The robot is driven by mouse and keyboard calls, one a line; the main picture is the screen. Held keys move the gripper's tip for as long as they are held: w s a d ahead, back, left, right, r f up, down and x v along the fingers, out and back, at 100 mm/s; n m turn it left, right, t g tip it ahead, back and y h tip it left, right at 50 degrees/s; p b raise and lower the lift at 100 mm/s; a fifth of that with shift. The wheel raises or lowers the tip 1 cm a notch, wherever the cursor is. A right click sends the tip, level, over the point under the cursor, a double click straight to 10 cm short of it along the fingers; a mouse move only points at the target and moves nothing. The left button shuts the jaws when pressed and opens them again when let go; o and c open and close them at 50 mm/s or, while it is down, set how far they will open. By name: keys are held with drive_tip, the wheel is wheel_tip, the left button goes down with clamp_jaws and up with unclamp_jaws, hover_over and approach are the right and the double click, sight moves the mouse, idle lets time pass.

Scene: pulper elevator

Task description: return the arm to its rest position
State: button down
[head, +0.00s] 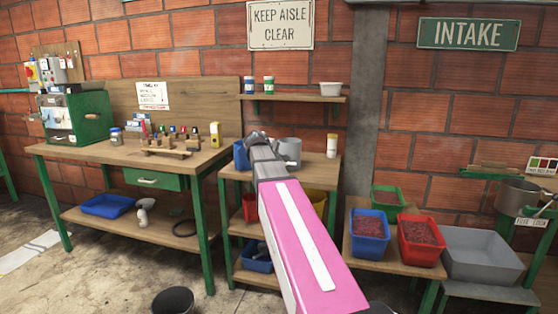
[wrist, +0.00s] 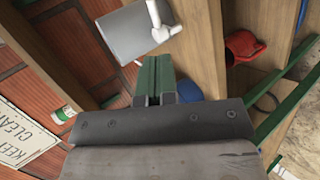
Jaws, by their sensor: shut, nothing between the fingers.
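My pink arm (head: 300,245) reaches up and forward from the bottom of the head view, over the front of the middle bench. My gripper (head: 255,136) is at its grey far end, in front of the middle bench top, and looks small and partly hidden by the wrist there. The fingers are shut with nothing held. A grey pot (head: 288,151) stands just right of the gripper in the head view; I cannot tell its distance from the gripper.
The middle bench (head: 316,174) has a shelf (head: 300,98) above it. A blue cup (head: 241,155) is left of the gripper. A blue crate (head: 370,236) and a red crate (head: 421,243) sit on the low stand at right. Floor shows below the left bench (head: 95,151).

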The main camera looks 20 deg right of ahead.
drive_tip(key=s+a+f+m+g+y, duration=0.2)
drive_tip(key=s+a+f, duration=0.3)
drive_tip(key=s+f, duration=0.4)
drive_tip(key=s+a+f+m+g+y, duration=0.2)
drive_tip(key=s+f, duration=0.7)
drive_tip(key=f, duration=0.6)
drive_tip(key=s+a+f+m+g+y, duration=0.2)
drive_tip(key=s+a+f+m+y, duration=0.1)
drive_tip(key=s+a+f, duration=0.6)
wheel_tip(320, 180, down, 4)
drive_tip(key=shift+m+g+y, duration=0.3)
drive_tip(key=shift+g+y, duration=0.1)
drive_tip(key=shift+y, duration=0.5)
